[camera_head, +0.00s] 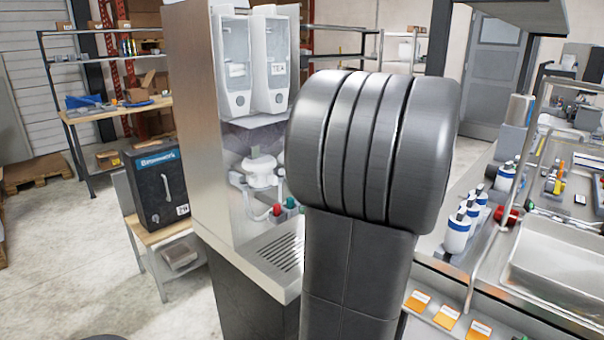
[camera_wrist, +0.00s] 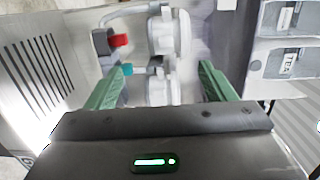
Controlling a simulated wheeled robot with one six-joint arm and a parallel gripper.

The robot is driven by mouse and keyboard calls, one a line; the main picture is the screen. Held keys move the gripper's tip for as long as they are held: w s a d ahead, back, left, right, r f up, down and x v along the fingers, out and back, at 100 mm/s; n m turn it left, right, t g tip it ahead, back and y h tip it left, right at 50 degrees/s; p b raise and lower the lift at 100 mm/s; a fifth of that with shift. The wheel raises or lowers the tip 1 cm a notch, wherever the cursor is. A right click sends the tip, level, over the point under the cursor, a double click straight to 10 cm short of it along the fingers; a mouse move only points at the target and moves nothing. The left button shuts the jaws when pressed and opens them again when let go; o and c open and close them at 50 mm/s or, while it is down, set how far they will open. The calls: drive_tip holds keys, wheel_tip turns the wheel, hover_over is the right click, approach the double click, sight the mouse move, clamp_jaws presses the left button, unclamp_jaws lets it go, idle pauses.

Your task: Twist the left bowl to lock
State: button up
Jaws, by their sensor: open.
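In the wrist view, which is turned sideways, two white bowls show on the dispenser. One bowl (camera_wrist: 162,90) lies between the green fingers of my gripper (camera_wrist: 165,68), with clear gaps on both sides. The other bowl (camera_wrist: 178,30) is higher in the picture, beyond the fingertips; going by the knobs and TEA label, this one is on the left side. My gripper is open and empty. In the head view, one white bowl (camera_head: 262,166) shows under the containers. My arm hides the right part of the dispenser and my gripper there.
A red knob (camera_head: 277,210) and a teal knob (camera_head: 291,202) sit below the bowl, above the drip grille (camera_head: 284,252). Two clear containers (camera_head: 235,65) hang above. A metal side panel (camera_head: 195,110) bounds the left. A dark box (camera_head: 160,185) stands left; a cluttered counter lies right.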

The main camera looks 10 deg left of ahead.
sight(267, 174)
drive_tip(key=p+x, duration=0.1)
drive_tip(key=x, duration=0.3)
drive_tip(key=r+p+x, duration=0.1)
drive_tip(key=x, duration=0.4)
drive_tip(key=p+x, duration=0.1)
drive_tip(key=x, duration=0.4)
drive_tip(key=shift+w+d+r, duration=0.1)
drive_tip(key=shift+w+r, duration=0.15)
drive_tip(key=c, duration=0.8)
drive_tip(key=shift+s+d, duration=0.1)
